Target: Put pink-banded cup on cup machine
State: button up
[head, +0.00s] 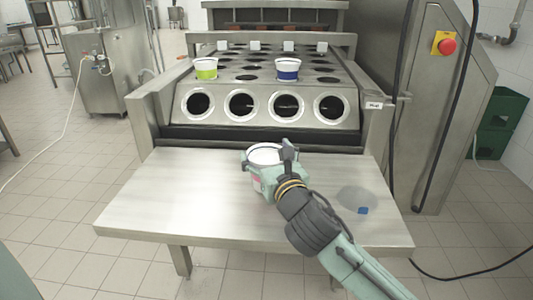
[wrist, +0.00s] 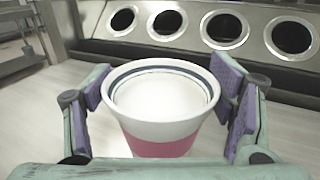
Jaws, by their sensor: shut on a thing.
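The pink-banded cup (wrist: 163,110) is white with a pink band and shows upright between the fingers in the wrist view. In the head view its white rim (head: 266,154) shows between the fingers, with most of its body hidden. My gripper (head: 268,165) is shut on the cup over the front table, before the machine. I cannot tell whether the cup's base touches the table. The cup machine (head: 262,80) has rows of holes on its top and several round openings (head: 242,105) along its sloped front. These openings also show at the top of the wrist view (wrist: 225,30).
A green-banded cup (head: 205,68) and a blue-banded cup (head: 288,69) sit in holes on the machine's top. The steel table (head: 160,195) is mostly clear; a small blue object (head: 362,210) lies at its right. A cabinet with a red button (head: 447,46) stands at right.

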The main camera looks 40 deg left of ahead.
jog(key=shift+f+b, duration=0.2)
jog(key=shift+b, duration=0.15)
jog(key=o, duration=1.4)
jog(key=shift+o, duration=0.2)
jog(key=shift+r, duration=0.1)
